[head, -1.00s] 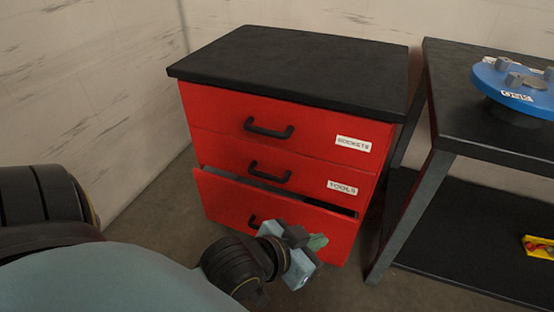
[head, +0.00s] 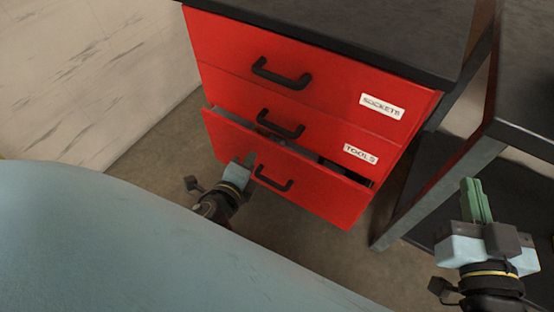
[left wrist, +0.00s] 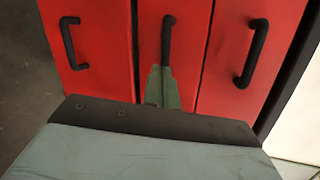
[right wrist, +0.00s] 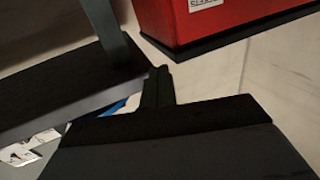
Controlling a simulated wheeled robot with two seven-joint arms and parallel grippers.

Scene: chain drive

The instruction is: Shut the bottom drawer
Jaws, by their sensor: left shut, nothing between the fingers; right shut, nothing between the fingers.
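The bottom drawer (head: 318,192) of the red cabinet is partly open in the head view, its front standing out below the TOOLS drawer. Its black handle (head: 273,179) is on the front. In the left wrist view the drawer front (left wrist: 100,55) is the left red panel. My left gripper (head: 249,159) is shut and empty, near the left part of the drawer front; I cannot tell if it touches. Its fingers also show in the left wrist view (left wrist: 162,88). My right gripper (head: 475,200) is shut and empty, right of the cabinet; its fingers show in the right wrist view (right wrist: 158,85).
The TOOLS drawer (head: 310,142) and SOCKETS drawer (head: 320,80) above are closed. A dark table (head: 530,110) with a leg (head: 430,185) and lower shelf stands right of the cabinet. A pale wall (head: 90,70) is at left. Bare floor (head: 165,150) lies left of the cabinet.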

